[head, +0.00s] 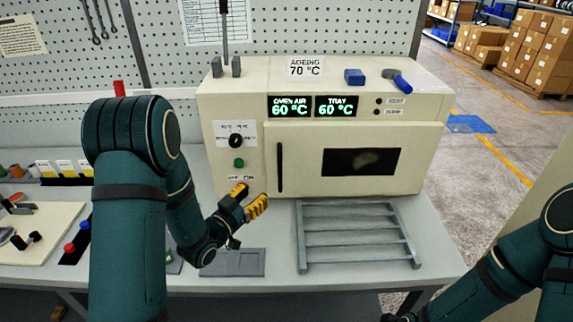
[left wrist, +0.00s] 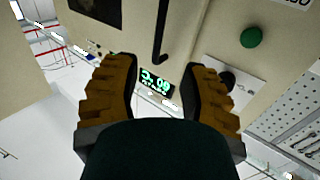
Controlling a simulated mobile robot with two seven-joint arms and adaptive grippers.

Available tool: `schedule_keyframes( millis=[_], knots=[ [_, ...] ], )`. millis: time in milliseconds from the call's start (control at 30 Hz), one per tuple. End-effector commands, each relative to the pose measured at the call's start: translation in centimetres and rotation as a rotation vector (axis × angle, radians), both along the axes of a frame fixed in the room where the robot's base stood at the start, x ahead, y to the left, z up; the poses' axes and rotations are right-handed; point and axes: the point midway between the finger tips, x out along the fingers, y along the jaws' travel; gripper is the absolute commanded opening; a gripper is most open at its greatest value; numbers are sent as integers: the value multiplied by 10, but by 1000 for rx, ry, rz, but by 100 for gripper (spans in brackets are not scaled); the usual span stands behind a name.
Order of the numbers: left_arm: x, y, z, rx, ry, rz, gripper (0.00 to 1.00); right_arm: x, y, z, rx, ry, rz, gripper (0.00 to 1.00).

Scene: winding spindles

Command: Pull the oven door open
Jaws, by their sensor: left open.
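The cream oven (head: 245,110) stands on the bench. Its door (head: 305,185) is shut, with a dark window (head: 361,162) and a black vertical handle (head: 280,167) on the door's left side. My left gripper (head: 254,199) is open and empty, with yellow fingers, in front of the oven just left of and below the handle. In the left wrist view the two fingers (left wrist: 161,88) stand apart. The handle (left wrist: 161,32) shows beyond them, not between them, and the door window (left wrist: 95,8) is beside it. My right gripper is out of view; only its arm shows at lower right.
A grey rack (head: 355,238) lies on the bench before the door. A grey plate (head: 232,262) lies below my left gripper. A knob (head: 236,140) and green button (head: 239,163) sit left of the door. A blue block (head: 354,76) and blue-handled tool (head: 397,82) lie on top.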

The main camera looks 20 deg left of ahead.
Motion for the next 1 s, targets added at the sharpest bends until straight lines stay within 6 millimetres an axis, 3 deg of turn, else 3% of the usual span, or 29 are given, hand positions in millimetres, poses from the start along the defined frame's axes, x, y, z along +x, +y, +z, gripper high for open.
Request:
schedule_keyframes(
  millis=[167,700,1000],
  knots=[
    [18,-7,0,3,-2,-4,43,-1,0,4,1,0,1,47],
    [111,-37,0,3,0,-2,43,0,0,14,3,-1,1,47],
    [129,-42,0,1,1,-1,43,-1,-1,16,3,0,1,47]
  ],
)
